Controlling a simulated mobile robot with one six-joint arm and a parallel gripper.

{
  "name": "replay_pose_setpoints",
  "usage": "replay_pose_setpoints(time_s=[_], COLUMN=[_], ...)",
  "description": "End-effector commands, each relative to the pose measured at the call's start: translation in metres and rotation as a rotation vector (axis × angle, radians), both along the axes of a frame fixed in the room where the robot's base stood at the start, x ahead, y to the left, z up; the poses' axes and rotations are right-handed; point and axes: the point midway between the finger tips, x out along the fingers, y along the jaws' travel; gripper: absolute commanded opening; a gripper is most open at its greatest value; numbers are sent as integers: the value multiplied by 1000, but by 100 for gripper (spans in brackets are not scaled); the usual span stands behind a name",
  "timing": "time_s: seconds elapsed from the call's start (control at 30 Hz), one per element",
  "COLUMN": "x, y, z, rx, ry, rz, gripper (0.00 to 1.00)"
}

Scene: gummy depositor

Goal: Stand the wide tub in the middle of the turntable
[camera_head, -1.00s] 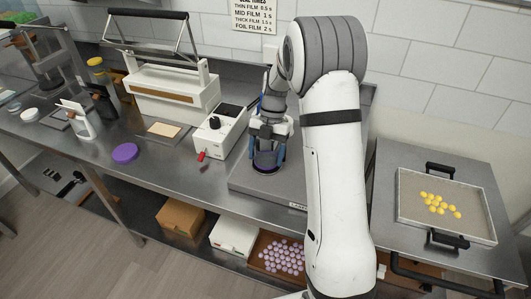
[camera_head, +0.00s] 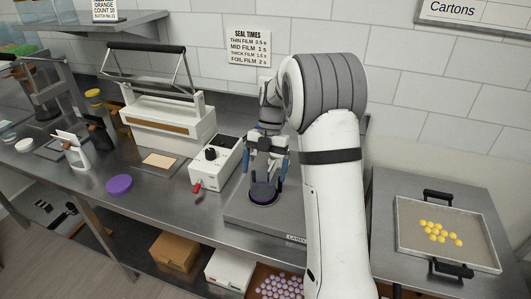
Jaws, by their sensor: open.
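A flat purple disc (camera_head: 119,184), perhaps a lid, lies on the bench to the left.
Left of the unit stand a white control box (camera_head: 213,163) with a red-tipped lever and a white sealer (camera_head: 168,118). A tray with yellow gummies (camera_head: 448,258) sits on the right table. My arm hides the area right of the unit.

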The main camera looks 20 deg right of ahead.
Motion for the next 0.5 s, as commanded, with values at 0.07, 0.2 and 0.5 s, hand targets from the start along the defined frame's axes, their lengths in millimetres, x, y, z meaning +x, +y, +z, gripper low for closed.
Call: replay_pose_setpoints(time_s=[0.07,0.2,0.5], x=[7,15,16], y=[-4,-9,-13], z=[15,39,67], rx=[0,1,-22], ry=[-6,-3,-1], rz=[0,0,-49], gripper=[93,93,93])
